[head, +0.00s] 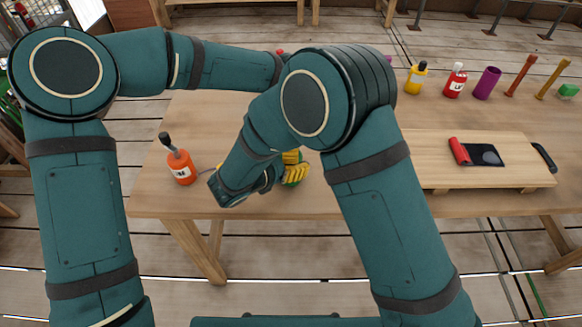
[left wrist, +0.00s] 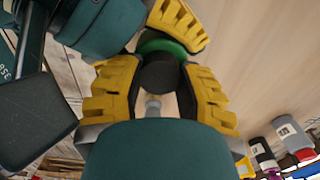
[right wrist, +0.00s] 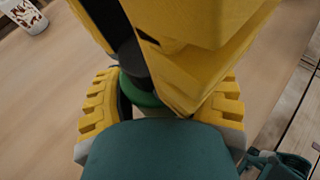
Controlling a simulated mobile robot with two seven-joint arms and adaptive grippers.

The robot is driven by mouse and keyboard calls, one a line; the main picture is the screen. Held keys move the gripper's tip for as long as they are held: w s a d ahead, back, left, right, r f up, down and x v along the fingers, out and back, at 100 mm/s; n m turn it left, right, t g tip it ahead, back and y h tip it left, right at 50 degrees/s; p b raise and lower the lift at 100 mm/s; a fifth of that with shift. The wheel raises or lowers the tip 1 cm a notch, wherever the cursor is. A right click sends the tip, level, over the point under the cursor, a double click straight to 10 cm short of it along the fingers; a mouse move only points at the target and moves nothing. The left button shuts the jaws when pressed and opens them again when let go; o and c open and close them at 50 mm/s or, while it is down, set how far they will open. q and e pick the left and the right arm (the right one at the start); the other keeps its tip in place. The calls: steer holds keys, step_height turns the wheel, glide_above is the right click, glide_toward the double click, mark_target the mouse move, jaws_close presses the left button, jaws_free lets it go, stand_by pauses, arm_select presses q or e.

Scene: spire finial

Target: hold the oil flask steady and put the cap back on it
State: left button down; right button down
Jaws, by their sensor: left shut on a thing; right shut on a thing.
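A dark cylinder that looks like the cap (left wrist: 158,72) sits between the yellow fingers of my left gripper (left wrist: 160,80), which is shut on it. A round green body, apparently the oil flask (left wrist: 165,43), shows just beyond the cap. In the right wrist view the green flask (right wrist: 143,92) lies between the fingers of my right gripper (right wrist: 160,92), shut on it. The left gripper's large yellow fingers cover much of that view. I cannot tell whether cap and flask touch.
An orange bottle with a dark top (head: 181,163) stands left on the table. A yellow bottle (head: 416,78), a red bottle (head: 455,82) and a purple cylinder (head: 487,83) stand at the back right. A raised wooden board (head: 425,150) carries a red roll (head: 459,151).

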arm_select(q)
steer(key=c, duration=0.7)
jaws_free()
steer(key=shift+o, duration=0.2)
steer(key=shift+r, duration=0.1)
